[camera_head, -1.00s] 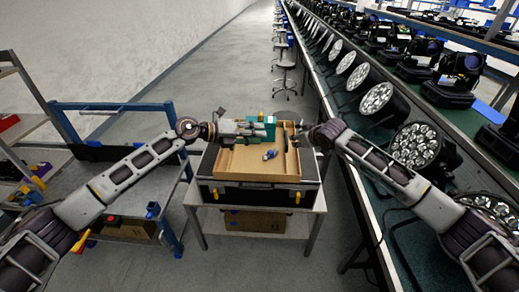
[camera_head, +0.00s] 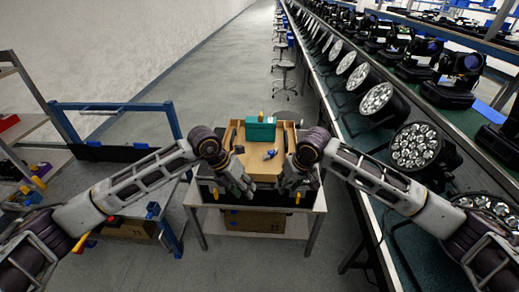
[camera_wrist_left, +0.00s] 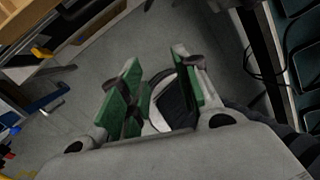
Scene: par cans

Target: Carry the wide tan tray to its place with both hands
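The wide tan tray (camera_head: 238,158) rests on a black case on a small table ahead of me. It holds a teal box (camera_head: 260,130) near its far side and a small blue-and-white item (camera_head: 269,154). My left gripper (camera_head: 243,188) hangs in front of the tray's near left side. In the left wrist view its green-padded fingers (camera_wrist_left: 158,95) are apart, with no tray between them. My right gripper (camera_head: 292,188) hangs in front of the near right side; its finger opening is too small to make out. My grippers hide the tray's near corners and part of the case.
The small table (camera_head: 303,222) has a brown box (camera_head: 252,222) on its lower shelf. A blue-framed cart (camera_head: 172,195) stands close on the left. A long bench with round stage lights (camera_head: 416,146) runs along the right. Open floor lies beyond the tray.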

